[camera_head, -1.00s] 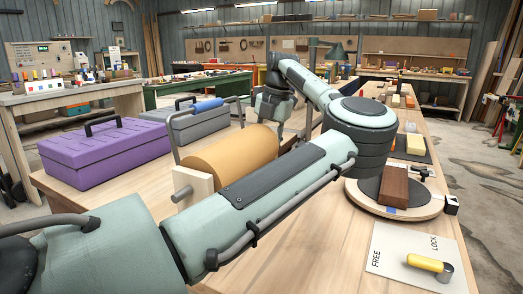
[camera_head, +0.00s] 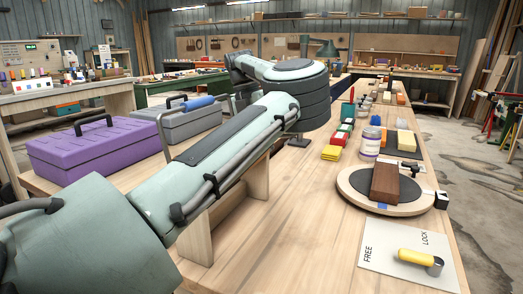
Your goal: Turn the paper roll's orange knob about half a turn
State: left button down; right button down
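One of my arms comes in from the left and crosses the bench, covering most of the paper roll's place. The tan roll and its orange knob are hidden behind the arm. Pale wooden uprights (camera_head: 258,178), which look like part of the roll's stand, show below the arm. A grey bar with a blue grip (camera_head: 200,102) shows above the arm. The arm bends at a thick dark-banded joint (camera_head: 300,105) and folds back behind itself. Its gripper is hidden there. My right gripper is not in view.
A purple toolbox (camera_head: 95,150) and a grey toolbox (camera_head: 190,124) stand at left. At right are a round turntable (camera_head: 352,183) carrying a brown block (camera_head: 385,182), and a FREE/LOCK plate (camera_head: 390,258) with a yellow handle (camera_head: 415,257). Jars and blocks line the bench behind.

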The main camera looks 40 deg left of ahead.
pick_arm(q)
jog(key=c, duration=1)
grip_release()
jog(key=shift+c, duration=0.2)
jog(key=v, duration=1.2)
jog(key=shift+a, duration=0.1)
